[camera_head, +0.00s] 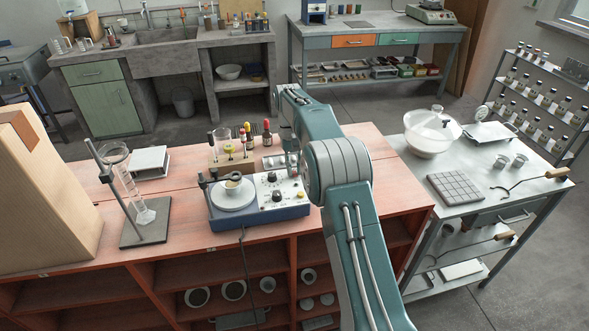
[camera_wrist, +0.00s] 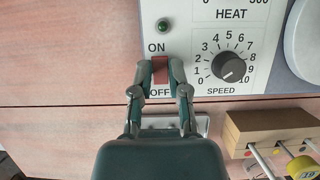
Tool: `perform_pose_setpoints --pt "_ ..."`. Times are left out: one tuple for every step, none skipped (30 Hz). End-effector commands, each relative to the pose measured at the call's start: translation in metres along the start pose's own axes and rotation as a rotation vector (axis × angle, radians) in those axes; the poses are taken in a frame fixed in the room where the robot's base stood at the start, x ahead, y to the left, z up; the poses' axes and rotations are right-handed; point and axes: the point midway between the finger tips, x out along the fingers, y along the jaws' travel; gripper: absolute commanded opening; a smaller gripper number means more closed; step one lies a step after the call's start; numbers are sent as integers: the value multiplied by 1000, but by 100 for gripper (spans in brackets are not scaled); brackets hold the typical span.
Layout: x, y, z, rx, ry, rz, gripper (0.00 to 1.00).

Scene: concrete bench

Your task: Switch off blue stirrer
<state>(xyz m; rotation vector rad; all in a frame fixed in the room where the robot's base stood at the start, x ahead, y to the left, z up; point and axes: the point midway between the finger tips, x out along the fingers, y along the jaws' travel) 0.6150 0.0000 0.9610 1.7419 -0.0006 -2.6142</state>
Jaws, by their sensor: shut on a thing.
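The blue stirrer (camera_head: 262,223) sits on the red-brown bench in the head view, with a white round plate and a small cup on it. Its white panel (camera_wrist: 190,12) fills the top of the wrist view. The panel has a red power switch (camera_wrist: 160,65) between the words ON and OFF, a dark speed knob (camera_wrist: 232,67) pointing toward the high numbers, and a small green lamp (camera_wrist: 163,26). My gripper (camera_wrist: 160,75) has its fingers closed on both sides of the switch. I cannot tell which way the switch is tilted, or whether the lamp is lit.
A wooden rack (camera_head: 231,158) with bottles and tools stands behind the stirrer; its block (camera_wrist: 272,132) is right of my gripper. A glass cylinder on a stand (camera_head: 144,235) is at the left. A metal side table (camera_head: 480,160) is at the right.

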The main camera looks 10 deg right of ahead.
Motion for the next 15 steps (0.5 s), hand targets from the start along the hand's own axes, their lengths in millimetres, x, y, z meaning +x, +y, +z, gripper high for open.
perform_pose_setpoints --pt "3 -1 -3 -1 -18 -1 0" --pt "3 -1 -3 -1 -29 -1 0" --pt "2 -1 -3 -1 -40 -1 0" --pt "3 -1 -3 -1 -50 -1 0" --pt "2 -1 -4 -1 -55 -1 0" --pt "2 -1 -3 -1 -63 -1 0" --pt "2 -1 -3 -1 -67 -1 0" --pt "2 -1 -3 -1 -70 -1 0" --pt "2 -1 -3 -1 -72 -1 0" --pt "2 -1 -3 -1 -73 -1 0" --pt "2 -1 -3 -1 -74 -1 0" --pt "2 -1 -3 -1 -74 -1 0" --pt "2 -1 -3 -1 -74 -1 0" --pt "2 -1 -3 -1 -73 -1 0" --pt "2 -1 -3 -1 -73 -1 0"
